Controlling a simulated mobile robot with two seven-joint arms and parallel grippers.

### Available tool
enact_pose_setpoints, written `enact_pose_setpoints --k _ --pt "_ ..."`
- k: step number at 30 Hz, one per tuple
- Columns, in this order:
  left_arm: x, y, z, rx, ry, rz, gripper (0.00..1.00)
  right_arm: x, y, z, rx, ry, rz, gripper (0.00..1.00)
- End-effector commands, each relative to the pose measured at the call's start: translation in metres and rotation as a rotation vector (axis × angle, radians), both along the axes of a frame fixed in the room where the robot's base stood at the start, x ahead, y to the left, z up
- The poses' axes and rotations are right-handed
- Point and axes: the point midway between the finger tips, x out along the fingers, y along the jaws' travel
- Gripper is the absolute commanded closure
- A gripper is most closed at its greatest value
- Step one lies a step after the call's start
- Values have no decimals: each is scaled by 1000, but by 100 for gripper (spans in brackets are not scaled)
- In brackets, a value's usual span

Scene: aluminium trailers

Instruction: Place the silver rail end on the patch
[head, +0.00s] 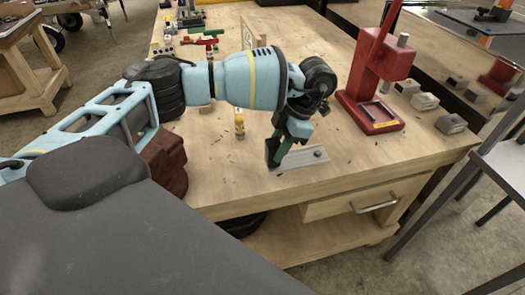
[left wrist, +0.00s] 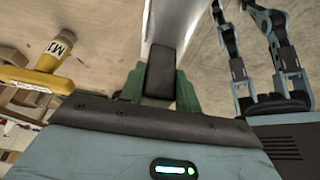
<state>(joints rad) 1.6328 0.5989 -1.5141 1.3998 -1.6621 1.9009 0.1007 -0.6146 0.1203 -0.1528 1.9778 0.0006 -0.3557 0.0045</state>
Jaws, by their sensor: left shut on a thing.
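My left gripper (head: 277,150) reaches down to the workbench, its green fingers shut on a small block. My right gripper is not in view.
Red and green tools (head: 203,40) lie at the far left. The bench front has a drawer (head: 365,198).

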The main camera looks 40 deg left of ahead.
Motion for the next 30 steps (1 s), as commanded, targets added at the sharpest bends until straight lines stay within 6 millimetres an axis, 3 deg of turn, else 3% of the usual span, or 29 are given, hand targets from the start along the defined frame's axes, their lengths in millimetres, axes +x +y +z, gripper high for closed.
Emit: enact_pose_setpoints --k 4,12,16,24,30 --pt "-3 18 0 0 -2 1 100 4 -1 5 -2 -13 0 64" --pt "-3 24 -2 -1 0 -2 100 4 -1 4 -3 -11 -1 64" --pt "-5 35 -2 0 -2 3 100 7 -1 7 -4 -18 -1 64" --pt "-5 35 -38 0 1 -2 100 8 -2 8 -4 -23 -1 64" --pt "-5 35 -39 -1 0 -2 100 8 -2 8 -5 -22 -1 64"
